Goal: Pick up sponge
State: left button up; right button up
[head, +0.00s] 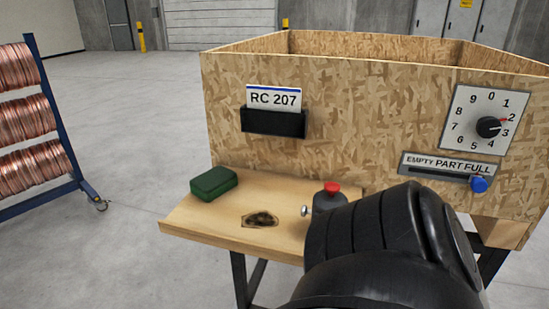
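A dark green sponge (213,183) lies on the left part of a small wooden shelf (185,222) in front of a large chipboard crate. Nothing touches it. A large black rounded part, which looks like one of my arms, fills the lower right of the head view and covers the right part of the shelf. Neither gripper's fingers can be seen.
A brown-stained patch (261,220) and a grey bottle with a red top (329,195) are on the shelf. The chipboard crate (360,100) stands behind, with a card, dial and blue slider knob (479,185). A copper coil rack (62,120) stands left.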

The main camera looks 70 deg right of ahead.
aim_at(208, 185)
jog(key=k, duration=0.45)
jog(key=z, duration=1.1)
